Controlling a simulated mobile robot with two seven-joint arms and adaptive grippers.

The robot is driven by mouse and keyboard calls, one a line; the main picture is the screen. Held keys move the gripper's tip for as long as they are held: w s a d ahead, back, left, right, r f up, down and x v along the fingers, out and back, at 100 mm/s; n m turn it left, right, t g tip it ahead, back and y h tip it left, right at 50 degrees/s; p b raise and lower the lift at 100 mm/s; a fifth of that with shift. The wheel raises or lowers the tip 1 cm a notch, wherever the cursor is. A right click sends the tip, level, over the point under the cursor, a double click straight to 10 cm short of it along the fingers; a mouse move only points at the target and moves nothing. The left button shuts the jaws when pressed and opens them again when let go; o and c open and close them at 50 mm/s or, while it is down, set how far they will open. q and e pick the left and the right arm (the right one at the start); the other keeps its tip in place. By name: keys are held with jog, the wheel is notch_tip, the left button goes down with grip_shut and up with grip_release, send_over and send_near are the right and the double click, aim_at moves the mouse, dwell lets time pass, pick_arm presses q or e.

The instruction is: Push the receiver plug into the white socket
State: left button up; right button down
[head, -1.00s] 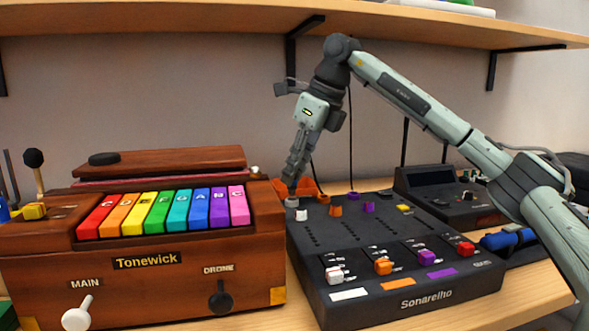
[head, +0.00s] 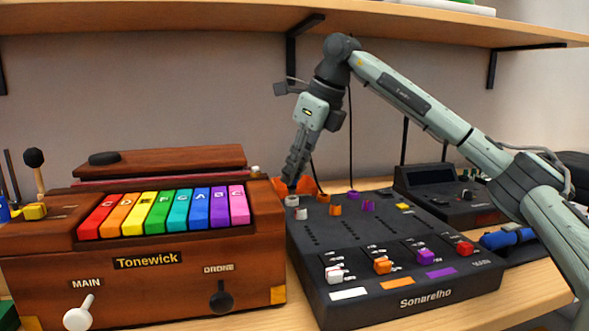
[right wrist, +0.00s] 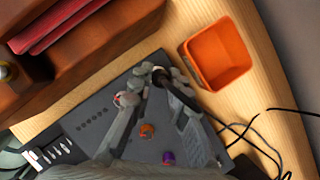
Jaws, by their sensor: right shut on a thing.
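The white socket (head: 291,201) is at the back left corner of the dark mixer (head: 345,289), beside orange and purple sockets. My right gripper (head: 291,185) points down right over it, with its fingertips close to the socket's top. In the right wrist view the fingers are closed around a small dark plug (right wrist: 160,76), the receiver plug, near the mixer's back edge. The plug is mostly hidden by the fingers. I cannot tell whether its tip is in the socket or just above it. My left gripper is not in view.
A wooden keyboard instrument (head: 150,262) stands close on the left. An orange open box (right wrist: 217,57) sits behind the mixer. Black cables (right wrist: 262,140) lie on the table. A second dark device (head: 447,192) is at the back right, and a shelf (head: 220,17) hangs above.

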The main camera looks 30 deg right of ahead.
jog(key=shift+s+f+b, duration=0.1)
jog(key=shift+f+b, duration=0.65)
jog(key=shift+f, duration=0.6)
jog(key=c, duration=1.4)
grip_release()
jog(key=shift+f, duration=0.1)
jog(key=shift+o, duration=0.2)
jog(key=shift+r, duration=0.25)
jog(key=v, duration=1.1)
jog(key=shift+r, duration=0.4)
jog(key=shift+s+d, duration=0.1)
